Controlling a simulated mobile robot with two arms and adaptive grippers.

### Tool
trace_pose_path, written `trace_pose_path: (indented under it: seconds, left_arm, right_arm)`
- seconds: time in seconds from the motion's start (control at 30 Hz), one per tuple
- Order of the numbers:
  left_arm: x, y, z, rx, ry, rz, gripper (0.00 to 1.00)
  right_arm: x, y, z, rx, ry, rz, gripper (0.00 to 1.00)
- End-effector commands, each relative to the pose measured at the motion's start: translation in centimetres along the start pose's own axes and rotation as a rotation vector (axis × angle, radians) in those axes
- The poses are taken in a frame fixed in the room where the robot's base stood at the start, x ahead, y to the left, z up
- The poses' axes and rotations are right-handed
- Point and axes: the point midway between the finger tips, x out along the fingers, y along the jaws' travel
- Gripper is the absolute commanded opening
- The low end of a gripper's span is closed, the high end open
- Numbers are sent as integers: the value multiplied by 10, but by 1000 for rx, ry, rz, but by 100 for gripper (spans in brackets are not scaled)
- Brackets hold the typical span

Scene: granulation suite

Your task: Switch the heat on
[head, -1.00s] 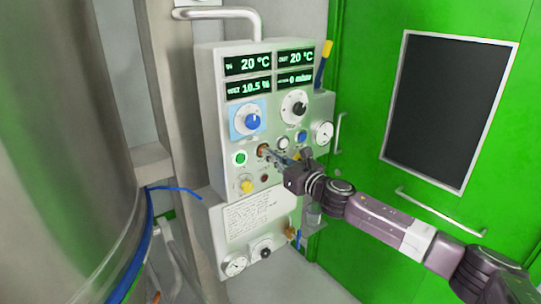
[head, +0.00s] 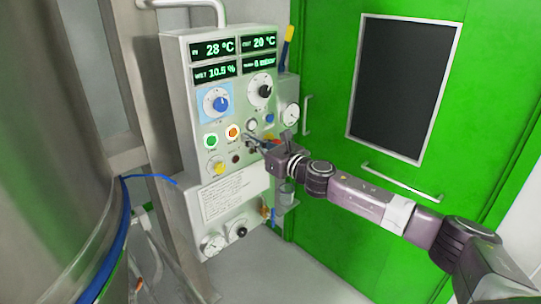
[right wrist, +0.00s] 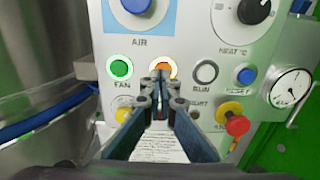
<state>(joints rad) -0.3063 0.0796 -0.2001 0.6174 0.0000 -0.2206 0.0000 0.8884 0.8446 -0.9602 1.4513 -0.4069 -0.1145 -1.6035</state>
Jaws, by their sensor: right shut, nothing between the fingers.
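The control panel (head: 178,110) is a pale box with dark displays reading IN 28 °C, OUT 20 °C and WET 10.5 %. Its orange button (head: 233,133) is lit, right of the lit green FAN button (head: 211,141). In the right wrist view the orange button (right wrist: 164,67) shows partly behind my fingertips, and its label is hidden. The black HEAT °C knob (right wrist: 254,10) is at upper right; it also shows in the head view (head: 261,92). My right gripper (head: 250,140) is shut and empty, just right of the orange button in the head view. My left gripper is not in view.
A blue AIR knob (head: 216,102), a white RUN button (right wrist: 205,72), a blue RESET button (right wrist: 246,75) and a red knob on yellow (right wrist: 236,124) are close by. A round gauge (head: 290,115) is on the right. A steel vessel (head: 50,150) stands left, a green door (head: 325,190) right.

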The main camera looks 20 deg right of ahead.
Motion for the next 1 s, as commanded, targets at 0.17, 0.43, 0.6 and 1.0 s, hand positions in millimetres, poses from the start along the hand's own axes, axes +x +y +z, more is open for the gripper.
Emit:
trace_pose_path:
  seconds: [0.17, 0.43, 0.6, 1.0]
  left_arm:
    - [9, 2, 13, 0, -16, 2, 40]
    - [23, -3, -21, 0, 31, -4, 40]
    - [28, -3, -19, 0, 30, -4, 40]
    - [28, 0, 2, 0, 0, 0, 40]
  right_arm:
    - [-26, -1, -5, -2, 4, -2, 0]
    - [-68, 0, -5, -1, 5, -1, 0]
    - [-83, 0, -4, 1, 4, -1, 0]
    - [-86, 0, -2, 1, 3, -1, 0]
